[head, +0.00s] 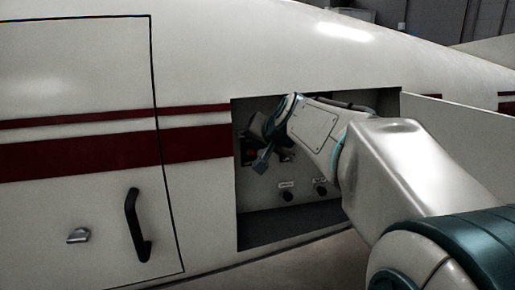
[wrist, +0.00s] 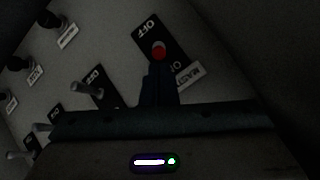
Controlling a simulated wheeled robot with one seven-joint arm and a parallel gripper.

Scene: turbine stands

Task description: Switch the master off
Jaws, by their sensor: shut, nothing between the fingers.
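The master switch (wrist: 158,50) has a red tip and stands on a dark plate marked OFF at its upper end in the wrist view. ON is partly hidden at the lower end, beside a white label reading MAST. The red tip shows between the two words; I cannot tell which way the lever is thrown. My gripper (wrist: 158,70) is shut and empty, its fingertips right below the red tip in that view; whether they touch it is unclear. In the head view my gripper (head: 262,162) is inside the open bay, in front of the panel, hiding part of it.
A metal toggle (wrist: 87,90) stands on the plate to the left, with more switches and dark knobs (wrist: 48,18) beyond. The bay's edges surround my wrist. Its open door (head: 455,135) stands at the right. A black handle (head: 138,225) juts from the white body at left.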

